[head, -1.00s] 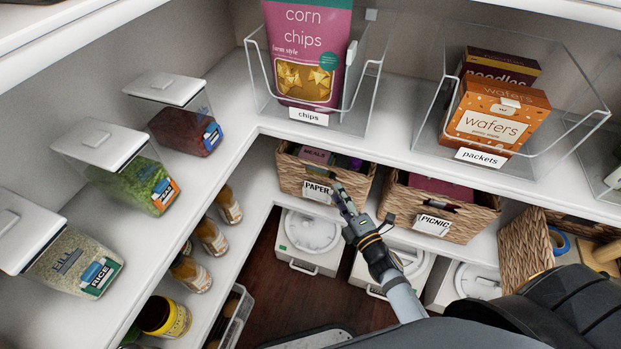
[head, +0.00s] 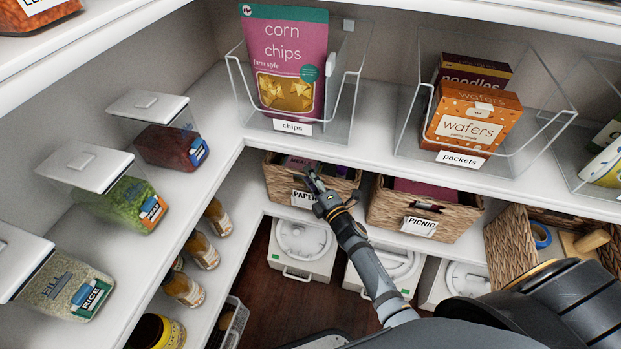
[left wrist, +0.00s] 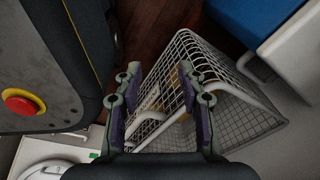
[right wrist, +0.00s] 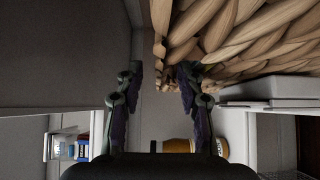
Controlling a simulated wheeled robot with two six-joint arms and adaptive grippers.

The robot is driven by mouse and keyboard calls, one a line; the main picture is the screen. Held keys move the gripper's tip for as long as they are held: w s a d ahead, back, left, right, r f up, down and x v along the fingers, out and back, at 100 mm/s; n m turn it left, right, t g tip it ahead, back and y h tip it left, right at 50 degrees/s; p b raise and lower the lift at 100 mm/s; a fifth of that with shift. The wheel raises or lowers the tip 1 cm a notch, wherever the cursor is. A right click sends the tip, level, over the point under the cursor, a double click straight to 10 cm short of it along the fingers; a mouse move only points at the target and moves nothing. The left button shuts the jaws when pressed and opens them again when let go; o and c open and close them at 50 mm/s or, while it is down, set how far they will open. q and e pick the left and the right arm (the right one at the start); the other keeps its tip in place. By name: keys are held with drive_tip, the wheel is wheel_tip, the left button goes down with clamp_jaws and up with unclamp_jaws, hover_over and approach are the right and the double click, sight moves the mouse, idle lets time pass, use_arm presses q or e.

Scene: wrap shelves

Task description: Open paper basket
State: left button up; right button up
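The paper basket (head: 279,183) is a woven wicker basket with a PAPER label, on the shelf under the chips bin. Dark boxes show inside it. My right gripper (head: 312,178) is at its front rim, overlapping the label's right end. In the right wrist view the wicker (right wrist: 235,40) fills the upper right, and the right gripper (right wrist: 160,80) is open with a wicker edge just ahead between its fingertips. Contact cannot be told. My left gripper (left wrist: 160,85) is open and empty by a white wire basket (left wrist: 235,105), and is out of the head view.
The picnic basket (head: 387,210) stands just right of the paper basket. The shelf above holds the chips bin (head: 290,125) and packets bin (head: 460,160). White lidded tubs (head: 304,240) stand below. Bottles (head: 200,250) line the left shelf. An open wicker basket (head: 508,250) is at right.

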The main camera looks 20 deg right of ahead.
clamp_jaws()
idle(0.3)
